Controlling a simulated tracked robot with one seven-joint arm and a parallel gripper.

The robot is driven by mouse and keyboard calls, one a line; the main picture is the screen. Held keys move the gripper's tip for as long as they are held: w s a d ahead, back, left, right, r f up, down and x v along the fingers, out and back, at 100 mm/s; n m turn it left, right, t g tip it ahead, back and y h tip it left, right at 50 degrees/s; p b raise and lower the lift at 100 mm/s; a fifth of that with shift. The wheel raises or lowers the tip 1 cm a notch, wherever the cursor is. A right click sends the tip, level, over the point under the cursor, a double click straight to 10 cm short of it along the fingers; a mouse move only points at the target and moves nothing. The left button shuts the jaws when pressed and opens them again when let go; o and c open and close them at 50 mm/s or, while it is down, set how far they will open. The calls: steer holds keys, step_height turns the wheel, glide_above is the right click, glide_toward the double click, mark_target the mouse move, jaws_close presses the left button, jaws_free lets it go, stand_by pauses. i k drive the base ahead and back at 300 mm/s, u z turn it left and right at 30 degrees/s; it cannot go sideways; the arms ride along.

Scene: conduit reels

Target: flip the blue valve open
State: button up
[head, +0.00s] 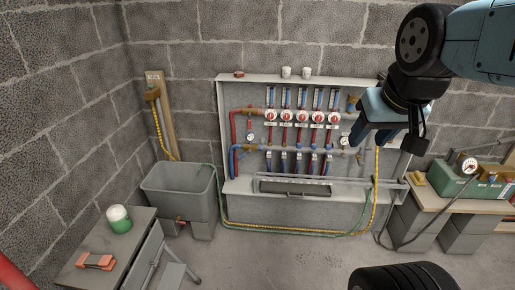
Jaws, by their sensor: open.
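A manifold (300,148) of pipes and fittings is mounted in an open grey wall cabinet (345,214). Its upper rail carries a row of round red-and-white knobs (303,116). Its lower rail has a blue pipe (233,163) at the left end and small blue parts along it. A single blue valve handle is too small to pick out, and I cannot tell its position. My gripper (388,142) is open and empty, pointing down. In the picture it covers the right end of the cabinet, hiding part of the fittings there.
A grey tub (180,183) stands left of the cabinet. A bench at front left holds a green-and-white jar (119,218) and an orange object (95,261). A green gauge box (468,184) sits on a right-hand bench.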

mark_target(242, 156)
steer(key=z, duration=0.4)
steer(key=i, duration=1.7)
steer(key=u, duration=0.65)
steer(key=k, duration=0.75)
steer(key=u, duration=0.25)
steer(key=i, duration=0.8)
steer(key=z, duration=0.15)
